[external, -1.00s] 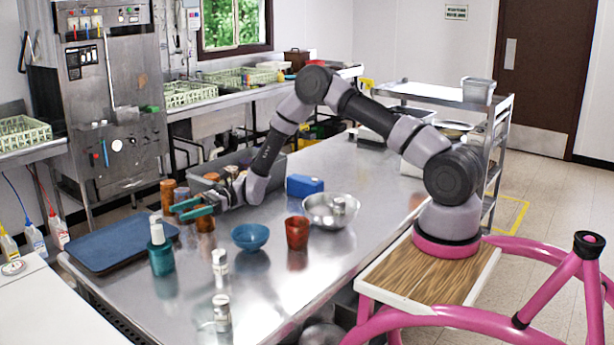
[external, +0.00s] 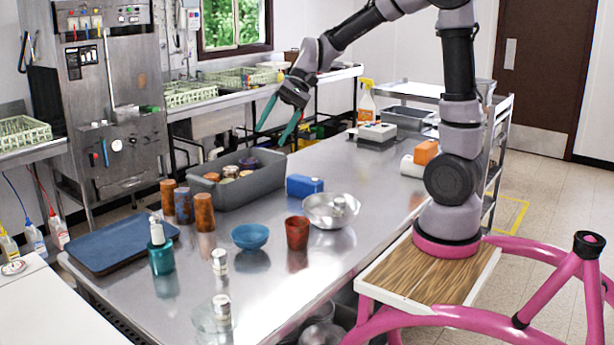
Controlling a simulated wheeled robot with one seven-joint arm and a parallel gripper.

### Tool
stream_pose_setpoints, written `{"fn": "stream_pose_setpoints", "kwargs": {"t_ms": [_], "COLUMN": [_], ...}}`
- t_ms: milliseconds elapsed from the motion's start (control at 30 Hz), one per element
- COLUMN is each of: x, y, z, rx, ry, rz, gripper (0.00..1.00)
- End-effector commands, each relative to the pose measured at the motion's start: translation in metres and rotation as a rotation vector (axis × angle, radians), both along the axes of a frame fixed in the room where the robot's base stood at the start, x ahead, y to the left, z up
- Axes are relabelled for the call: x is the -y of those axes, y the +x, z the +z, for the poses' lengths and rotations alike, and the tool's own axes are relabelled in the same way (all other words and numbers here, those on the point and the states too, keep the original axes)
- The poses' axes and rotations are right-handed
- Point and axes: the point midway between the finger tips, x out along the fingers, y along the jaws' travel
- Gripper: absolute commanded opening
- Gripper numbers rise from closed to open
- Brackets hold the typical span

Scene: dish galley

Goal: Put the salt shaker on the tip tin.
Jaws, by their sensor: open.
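Two small pale shakers with metallic-looking tops stand at the front of the steel table: one (external: 219,263) is on the bare top, the other (external: 222,312) is in or behind a clear glass bowl (external: 204,322). A similar small pale object (external: 338,205) is in the steel bowl (external: 318,212). I cannot tell which is the salt shaker. No thing is clearly marked as the tip tin; rusty-brown cylinders (external: 204,213) and a dark patterned one (external: 184,206) stand at the left.
A grey tub (external: 249,190) with several round items stands behind the cylinders. A blue tray (external: 122,243), teal pump bottle (external: 160,256), blue bowl (external: 250,237), red cup (external: 297,233) and blue box (external: 305,186) are also on the table.

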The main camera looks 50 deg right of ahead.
Motion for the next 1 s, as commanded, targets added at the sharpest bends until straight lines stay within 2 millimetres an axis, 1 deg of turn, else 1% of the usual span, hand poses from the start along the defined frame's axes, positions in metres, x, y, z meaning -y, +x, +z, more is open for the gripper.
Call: {"fn": "stream_pose_setpoints", "kwargs": {"t_ms": [33, 200, 300, 400, 500, 600, 700, 1000], "x": [0.013, 0.061, 0.088, 0.112, 0.130, 0.143, 0.148, 0.150], "y": [-0.017, -0.069, -0.099, -0.125, -0.144, -0.156, -0.163, -0.164], "z": [0.012, 0.035, 0.044, 0.050, 0.053, 0.054, 0.054, 0.054], "rx": [0.062, 0.251, 0.360, 0.455, 0.528, 0.577, 0.601, 0.606], "ry": [-0.054, -0.244, -0.353, -0.450, -0.525, -0.577, -0.603, -0.610], "rz": [0.011, 0.044, 0.058, 0.065, 0.070, 0.073, 0.073, 0.075], "gripper": [0.70, 0.70, 0.70, 0.70, 0.70, 0.70, 0.70, 0.70]}}
